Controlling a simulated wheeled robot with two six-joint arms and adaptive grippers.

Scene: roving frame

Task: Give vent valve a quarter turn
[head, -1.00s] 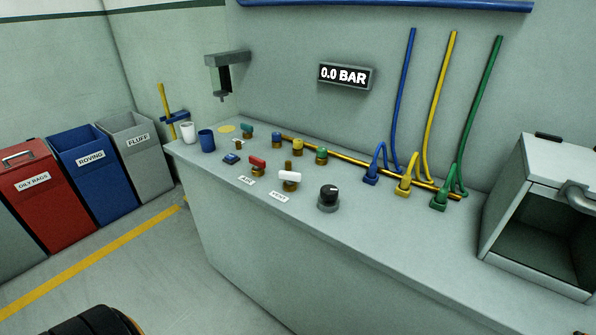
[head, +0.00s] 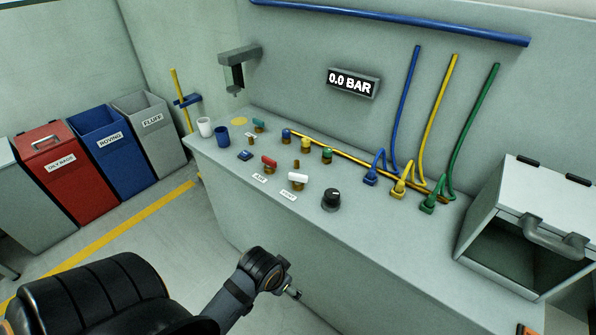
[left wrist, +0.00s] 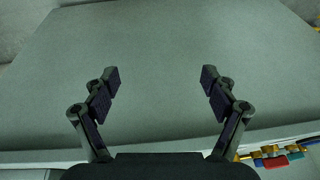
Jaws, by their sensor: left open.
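The vent valve has a white bar handle (head: 298,178) on a brass body and stands on the bench top near its front edge in the head view. A label reading VENT (head: 288,195) lies in front of it. The handle lies roughly crosswise in the picture. My left gripper (head: 293,293) is in front of the bench, lower than its top and apart from the valve. In the left wrist view my left gripper (left wrist: 162,92) is open, with nothing between its fingers. The right gripper is out of view.
A red-handled valve (head: 269,161) stands left of the vent valve, and a black knob (head: 331,198) right of it. Hoses with blue, yellow and green fittings (head: 428,205) are behind. A grey cabinet (head: 500,215) stands at the right. A display (head: 353,83) reads 0.0 BAR.

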